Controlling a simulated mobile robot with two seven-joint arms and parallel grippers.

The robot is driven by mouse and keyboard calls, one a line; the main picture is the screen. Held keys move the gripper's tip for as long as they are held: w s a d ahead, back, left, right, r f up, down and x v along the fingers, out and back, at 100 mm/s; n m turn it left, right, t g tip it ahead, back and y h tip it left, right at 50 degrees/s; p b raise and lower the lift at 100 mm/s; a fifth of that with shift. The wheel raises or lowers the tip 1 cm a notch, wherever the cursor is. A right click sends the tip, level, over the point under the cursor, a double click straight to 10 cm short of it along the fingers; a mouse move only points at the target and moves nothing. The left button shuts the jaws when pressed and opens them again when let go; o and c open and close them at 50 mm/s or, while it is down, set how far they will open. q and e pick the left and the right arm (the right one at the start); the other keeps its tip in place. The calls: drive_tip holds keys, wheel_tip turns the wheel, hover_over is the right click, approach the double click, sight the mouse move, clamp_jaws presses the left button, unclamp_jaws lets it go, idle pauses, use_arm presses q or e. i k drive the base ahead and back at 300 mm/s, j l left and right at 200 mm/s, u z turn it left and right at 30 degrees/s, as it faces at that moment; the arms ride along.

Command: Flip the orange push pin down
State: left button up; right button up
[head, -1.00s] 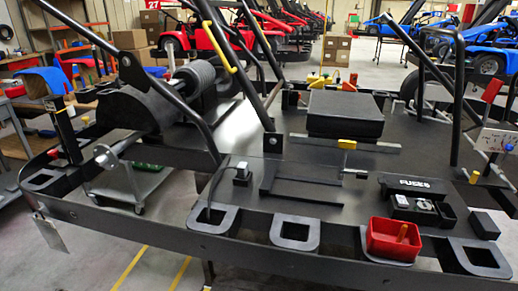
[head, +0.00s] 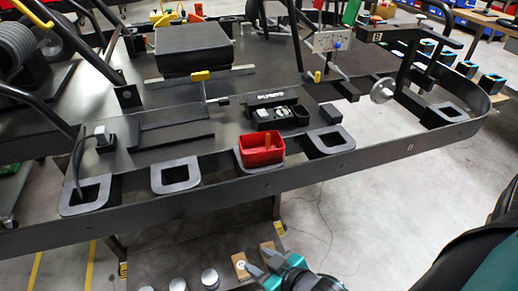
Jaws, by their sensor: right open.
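A small yellow-orange upright pin (head: 317,77) stands on the dark kart floor, right of centre, near a grey post. I cannot tell for sure which of these is the push pin. My right gripper (head: 259,262), teal with grey fingers, is at the bottom of the head view, open and empty. It is below and in front of the kart's near rail, well apart from both. My left gripper is not in view.
The kart's black rail (head: 375,155) runs across in front, with several square sockets. A black box (head: 193,48), a yellow-handled lever (head: 200,76) and a fuse tray (head: 277,115) sit on the kart floor. Metal knobs and wooden blocks lie below the rail.

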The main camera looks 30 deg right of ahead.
sight(377, 18)
drive_tip(key=z, duration=1.9)
drive_tip(key=l, duration=0.15)
drive_tip(key=z, duration=0.05)
